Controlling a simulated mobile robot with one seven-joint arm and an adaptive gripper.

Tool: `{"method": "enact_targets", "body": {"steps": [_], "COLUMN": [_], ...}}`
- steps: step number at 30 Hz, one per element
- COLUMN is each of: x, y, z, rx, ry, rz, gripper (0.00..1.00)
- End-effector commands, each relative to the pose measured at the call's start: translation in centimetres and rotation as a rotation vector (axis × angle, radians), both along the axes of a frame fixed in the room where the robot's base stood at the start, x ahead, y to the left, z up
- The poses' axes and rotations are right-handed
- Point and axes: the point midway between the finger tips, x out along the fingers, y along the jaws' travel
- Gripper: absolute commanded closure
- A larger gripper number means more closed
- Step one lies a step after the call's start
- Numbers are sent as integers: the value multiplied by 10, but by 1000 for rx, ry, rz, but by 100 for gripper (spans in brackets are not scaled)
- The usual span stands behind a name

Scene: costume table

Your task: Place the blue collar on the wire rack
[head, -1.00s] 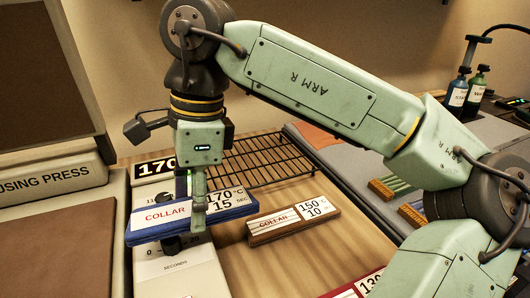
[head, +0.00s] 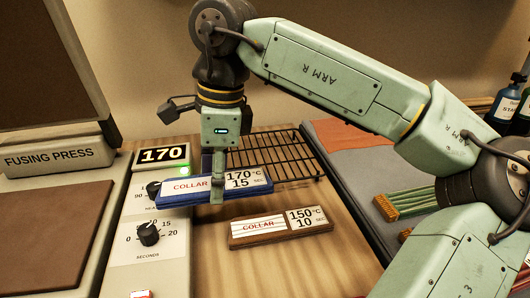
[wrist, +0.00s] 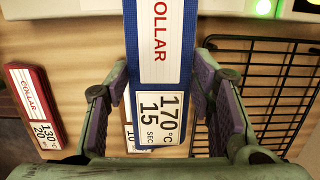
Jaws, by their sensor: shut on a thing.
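The blue collar (head: 190,191) is a flat blue-edged piece with a white label reading COLLAR, 170°C, 15 sec. My gripper (head: 217,190) is shut on it and holds it above the wooden table, partly over the press's control panel. In the wrist view the collar (wrist: 158,60) lies lengthwise between my two fingers (wrist: 165,110). The black wire rack (head: 290,158) lies behind and to the right of the collar. It also shows at the right of the wrist view (wrist: 262,75), partly behind my finger. The visible rack bars are bare.
A brown collar (head: 282,227) marked 150°C lies on the table in front of the rack. A red collar (wrist: 35,105) marked 130°C shows in the wrist view.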

Motion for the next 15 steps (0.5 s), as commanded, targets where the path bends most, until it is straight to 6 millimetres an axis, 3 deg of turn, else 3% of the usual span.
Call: {"method": "enact_targets", "body": {"steps": [5, 15], "x": [27, 101], "y": [-17, -62], "z": [-2, -9], "rx": [3, 3], "ry": [2, 2], "rz": [-6, -4], "gripper": [83, 83]}}
